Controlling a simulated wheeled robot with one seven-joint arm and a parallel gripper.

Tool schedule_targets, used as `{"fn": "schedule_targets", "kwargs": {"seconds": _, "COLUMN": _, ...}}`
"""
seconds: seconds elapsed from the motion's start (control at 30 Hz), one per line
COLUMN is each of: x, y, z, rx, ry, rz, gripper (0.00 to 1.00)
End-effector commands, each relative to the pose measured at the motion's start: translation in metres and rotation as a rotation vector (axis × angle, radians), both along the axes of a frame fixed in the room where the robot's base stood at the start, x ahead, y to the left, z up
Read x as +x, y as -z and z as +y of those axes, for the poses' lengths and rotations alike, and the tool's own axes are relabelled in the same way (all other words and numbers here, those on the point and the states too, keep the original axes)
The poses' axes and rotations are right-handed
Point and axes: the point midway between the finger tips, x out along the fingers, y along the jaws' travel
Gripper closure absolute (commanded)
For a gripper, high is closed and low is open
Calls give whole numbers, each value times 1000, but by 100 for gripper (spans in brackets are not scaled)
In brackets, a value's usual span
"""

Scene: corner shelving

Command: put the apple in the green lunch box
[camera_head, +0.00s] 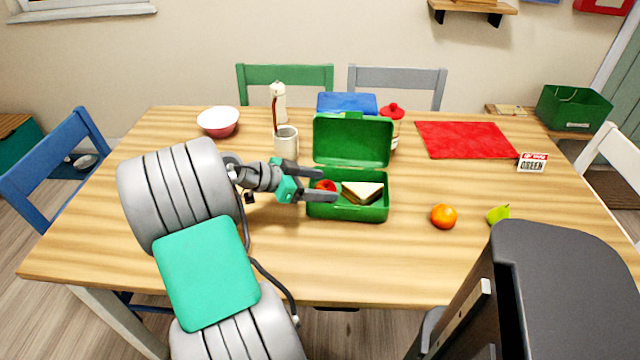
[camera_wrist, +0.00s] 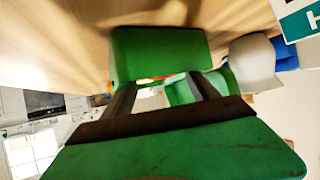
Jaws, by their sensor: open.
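The green lunch box (camera_head: 346,212) stands on the table with its lid (camera_head: 352,141) raised at the back. The red apple (camera_head: 325,186) shows at the left part of the box, beside a sandwich (camera_head: 362,192) lying in it. My gripper (camera_head: 328,185) is open over the left side of the box, with the apple showing between its two fingers. Whether the fingers touch the apple cannot be told. In the wrist view, a green panel of the box (camera_wrist: 160,52) shows beyond the spread fingers; the apple is not clear there.
An orange (camera_head: 443,216) and a green pear (camera_head: 498,214) lie right of the box. A white mug (camera_head: 286,142), a bottle (camera_head: 278,103), a bowl (camera_head: 218,122) and a blue box (camera_head: 347,103) stand behind. A red cloth (camera_head: 465,139) lies at the back right. The front table is clear.

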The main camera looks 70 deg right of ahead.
Motion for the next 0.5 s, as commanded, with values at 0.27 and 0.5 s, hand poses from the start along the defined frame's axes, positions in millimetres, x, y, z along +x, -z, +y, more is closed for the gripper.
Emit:
{"fn": "schedule_targets", "kwargs": {"seconds": 0.27, "x": 11, "y": -12, "z": 8, "rx": 16, "ry": -12, "rz": 3, "gripper": 24}}
{"fn": "schedule_targets", "kwargs": {"seconds": 0.5, "x": 57, "y": -47, "z": 45, "rx": 10, "ry": -11, "rz": 0, "gripper": 24}}
